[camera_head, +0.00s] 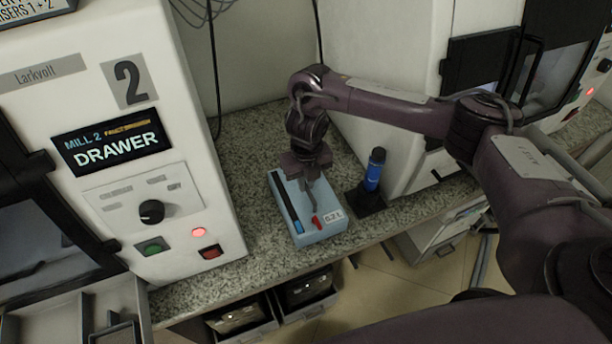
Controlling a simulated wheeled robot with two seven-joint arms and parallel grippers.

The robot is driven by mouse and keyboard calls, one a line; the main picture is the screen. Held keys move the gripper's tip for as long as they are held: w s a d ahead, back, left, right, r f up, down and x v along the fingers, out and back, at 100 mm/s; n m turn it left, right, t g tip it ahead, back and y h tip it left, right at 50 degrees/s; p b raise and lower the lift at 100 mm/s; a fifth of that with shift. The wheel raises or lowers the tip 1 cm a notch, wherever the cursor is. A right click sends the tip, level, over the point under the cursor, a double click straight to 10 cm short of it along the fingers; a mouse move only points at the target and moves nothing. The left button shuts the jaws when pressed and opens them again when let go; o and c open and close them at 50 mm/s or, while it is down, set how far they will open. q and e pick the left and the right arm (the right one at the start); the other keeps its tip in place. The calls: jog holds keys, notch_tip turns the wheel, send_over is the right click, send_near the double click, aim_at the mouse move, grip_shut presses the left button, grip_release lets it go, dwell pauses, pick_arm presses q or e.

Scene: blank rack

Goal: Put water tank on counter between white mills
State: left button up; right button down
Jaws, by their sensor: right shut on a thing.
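The water tank, a light blue box (318,234) with a white label, a red part and a dark-and-blue strip on top, is on the granite counter (262,254) between the two white mills. It sits close to the counter's front edge. My right gripper (310,185) reaches down from above and is shut on the tank at its top. The gripper hides part of the tank's top, and I cannot tell whether its base fully touches the counter. My left gripper is not in view.
The left white mill (190,135) has a drawer display and a knob. The right white mill (385,50) stands behind my right arm. A blue-and-black bottle (373,172) on a dark base stands just right of the tank. Open drawers (305,288) are below the counter.

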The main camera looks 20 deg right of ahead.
jog(key=shift+f, duration=0.15)
jog(key=c, duration=1.5)
grip_release()
jog(key=shift+r, duration=0.55)
notch_tip(320, 180, up, 11)
jog(key=p, duration=0.1)
jog(key=shift+r+p, duration=0.15)
jog(key=shift+p, duration=0.15)
jog(key=shift+s, duration=0.1)
